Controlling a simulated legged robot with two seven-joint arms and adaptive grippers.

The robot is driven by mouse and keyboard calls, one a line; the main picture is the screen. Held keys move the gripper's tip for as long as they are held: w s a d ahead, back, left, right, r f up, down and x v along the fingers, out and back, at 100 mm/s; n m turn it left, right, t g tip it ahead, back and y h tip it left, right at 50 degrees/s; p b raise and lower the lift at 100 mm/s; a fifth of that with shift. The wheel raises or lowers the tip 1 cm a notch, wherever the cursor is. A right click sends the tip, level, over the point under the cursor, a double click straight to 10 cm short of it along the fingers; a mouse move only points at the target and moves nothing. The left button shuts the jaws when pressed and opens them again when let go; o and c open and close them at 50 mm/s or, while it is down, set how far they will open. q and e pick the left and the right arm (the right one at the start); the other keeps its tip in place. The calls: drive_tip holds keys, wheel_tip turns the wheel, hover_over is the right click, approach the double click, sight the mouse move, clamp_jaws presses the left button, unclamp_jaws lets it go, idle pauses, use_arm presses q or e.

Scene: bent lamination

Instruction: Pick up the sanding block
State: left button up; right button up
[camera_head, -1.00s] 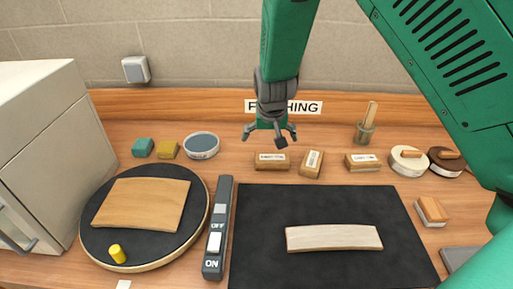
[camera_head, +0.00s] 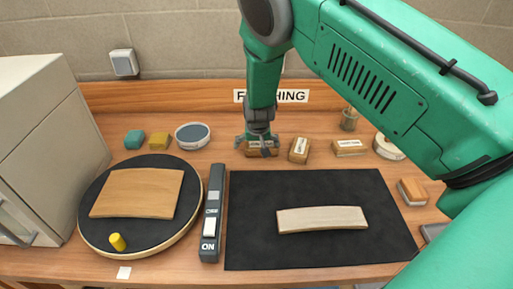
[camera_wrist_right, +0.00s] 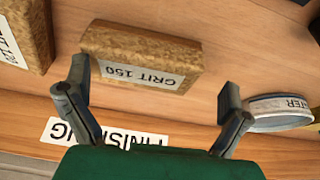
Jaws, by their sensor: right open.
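A cork-brown sanding block (camera_head: 262,153) stands at the back of the bench, behind the black mat. In the right wrist view the block (camera_wrist_right: 120,45) has a white label reading GRIT 150. My right gripper (camera_head: 258,144) is open, pointing down above and around this block, and partly hides it. In the right wrist view its two fingers are spread wide, the left one close to the block's end and the right one well clear. Contact cannot be told. Similar labelled blocks are an upright one (camera_head: 299,151) and a lying one (camera_head: 350,147) to the right. My left gripper is out of view.
A round black turntable (camera_head: 95,205) holds a bent wood panel (camera_head: 138,193). A switch bar (camera_head: 213,220) and black mat (camera_head: 270,250) with a pale bent strip (camera_head: 322,217) lie in front.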

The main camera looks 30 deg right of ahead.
drive_tip(key=shift+s+d+f, duration=0.15)
drive_tip(key=shift+f, duration=0.3)
drive_tip(key=shift+s+d+f, duration=0.15)
drive_tip(key=shift+s+d, duration=0.2)
drive_tip(key=shift+d, duration=0.35)
drive_tip(key=shift+s+d+f, duration=0.15)
drive_tip(key=shift+d, duration=0.3)
drive_tip(key=c, duration=0.8)
drive_tip(key=shift+a, duration=0.45)
drive_tip(key=shift+c, duration=0.2)
drive_tip(key=shift+a, duration=0.15)
drive_tip(key=shift+w+r, duration=0.25)
drive_tip(key=shift+r, duration=0.1)
drive_tip(key=r, duration=0.1)
drive_tip(key=r+b, duration=0.1)
drive_tip(key=r, duration=0.1)
drive_tip(key=shift+w+d, duration=0.2)
drive_tip(key=shift+w, duration=0.15)
clamp_jaws()
wheel_tip(320, 180, up, 6)
drive_tip(key=shift+s+d+f, duration=0.1)
drive_tip(key=shift+d+f, duration=0.05)
drive_tip(key=shift+r, duration=0.25)
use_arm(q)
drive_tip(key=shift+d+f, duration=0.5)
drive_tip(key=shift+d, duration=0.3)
